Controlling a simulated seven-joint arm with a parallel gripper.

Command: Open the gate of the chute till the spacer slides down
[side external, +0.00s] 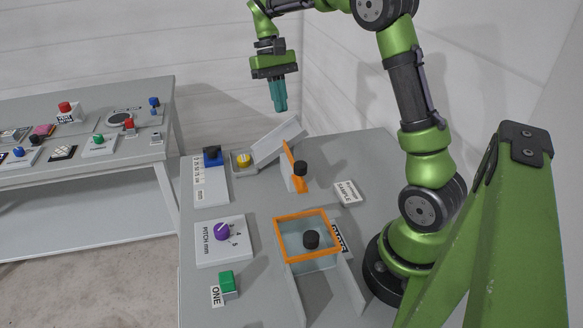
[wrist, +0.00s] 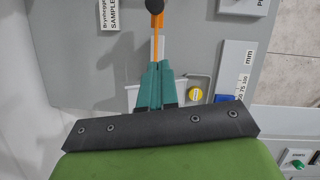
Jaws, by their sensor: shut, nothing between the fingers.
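The grey chute (side external: 279,141) slopes down to the left on the table. The orange gate (side external: 289,163) with a black knob (side external: 300,168) stands at its near side. A yellow round piece, seemingly the spacer (side external: 243,160), lies in a small tray (side external: 236,170) at the chute's low end. It also shows in the wrist view (wrist: 196,94), right of the fingers. My gripper (side external: 280,108) is shut and empty, pointing down above the chute. In the wrist view the fingertips (wrist: 158,66) overlap the gate's orange strip (wrist: 157,40) and hide part of the chute.
A blue slider (side external: 212,155) on a scale stands left of the tray. A purple knob (side external: 222,231), a green button (side external: 226,281) and an orange-framed clear box (side external: 307,262) are nearer. A sample label (side external: 347,193) lies to the right. Another table (side external: 80,215) stands at left.

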